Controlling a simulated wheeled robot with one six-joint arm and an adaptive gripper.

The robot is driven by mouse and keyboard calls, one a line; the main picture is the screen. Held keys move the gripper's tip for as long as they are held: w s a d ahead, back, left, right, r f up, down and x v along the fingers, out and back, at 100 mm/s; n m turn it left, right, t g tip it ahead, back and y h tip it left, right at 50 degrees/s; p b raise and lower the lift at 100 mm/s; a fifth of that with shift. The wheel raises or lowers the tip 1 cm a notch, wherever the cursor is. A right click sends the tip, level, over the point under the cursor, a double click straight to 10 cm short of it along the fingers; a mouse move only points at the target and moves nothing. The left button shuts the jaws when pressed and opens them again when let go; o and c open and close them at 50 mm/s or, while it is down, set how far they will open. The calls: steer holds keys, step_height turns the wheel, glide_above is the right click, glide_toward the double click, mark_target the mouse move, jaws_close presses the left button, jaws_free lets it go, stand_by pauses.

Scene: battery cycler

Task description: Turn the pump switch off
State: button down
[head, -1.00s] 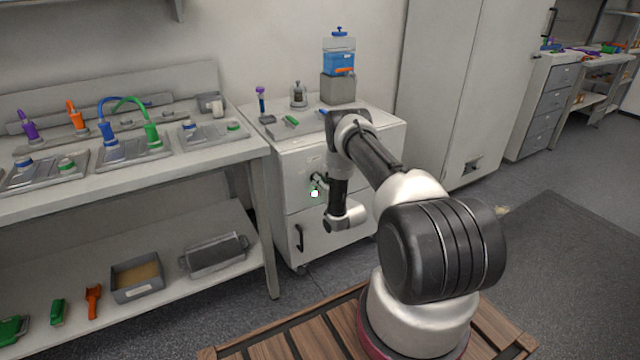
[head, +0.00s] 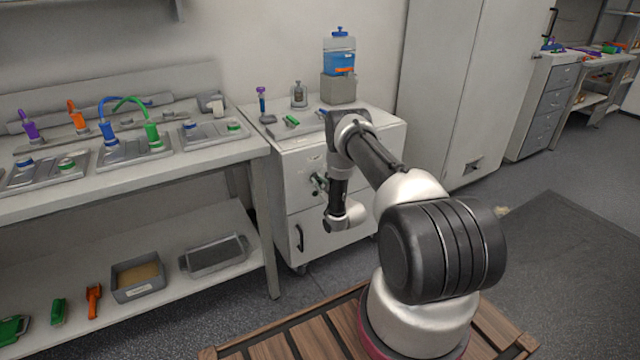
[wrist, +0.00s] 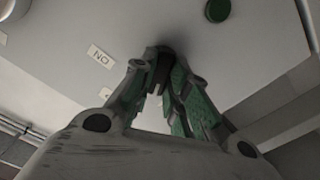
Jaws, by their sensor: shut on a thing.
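The pump switch (wrist: 158,65) is a dark knob or lever on the white cabinet front, mostly hidden between my fingertips. My gripper (wrist: 161,88) is shut on it, with green-padded fingers on both sides. In the head view my gripper (head: 318,183) is at the cabinet front, partly hidden by my arm. A small label (wrist: 101,55) beside the switch reads "NO" in this view, perhaps "ON" upside down. A second label is mostly hidden by the left finger. A round dark green lamp (wrist: 217,10) on the same panel looks unlit.
The white cabinet (head: 290,160) carries a blue-filled tank (head: 339,62) on a grey block and small items on top. A black door handle (head: 299,238) sits below my gripper. A workbench (head: 228,152) stands close on the left. Open floor lies to the right.

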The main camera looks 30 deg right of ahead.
steer(key=shift+n, duration=0.4)
steer(key=c, duration=1.4)
jaws_free()
steer(key=s, duration=1.2)
steer(key=shift+d, duration=0.2)
